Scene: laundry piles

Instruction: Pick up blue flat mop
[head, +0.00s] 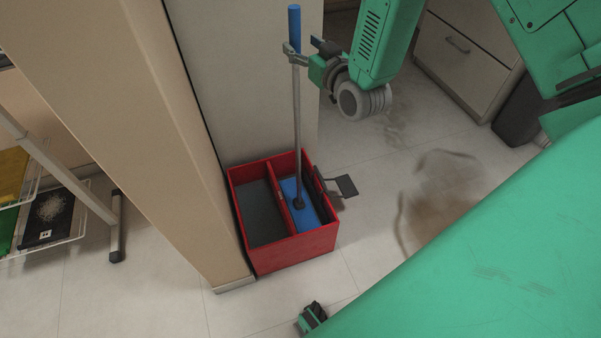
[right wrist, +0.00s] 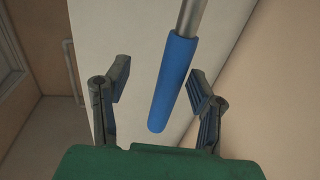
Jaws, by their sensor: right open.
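The blue flat mop stands nearly upright in a red bucket (head: 290,252). Its blue flat head (head: 309,214) lies in the bucket's right compartment. Its grey pole (head: 297,120) rises to a blue grip (head: 294,28). My right gripper (head: 302,50) is open at the lower part of this grip. In the right wrist view, the blue grip (right wrist: 174,82) lies between the spread fingers of the right gripper (right wrist: 160,80), with a visible gap on the left. A small green and black part (head: 312,318) at the bottom edge looks like my left gripper, mostly hidden; its fingers are unclear.
A beige wall corner (head: 165,130) stands close left of the bucket. A black pedal (head: 346,186) sticks out from the bucket's right side. A wire rack (head: 62,232) is at far left, drawers (head: 460,50) at upper right.

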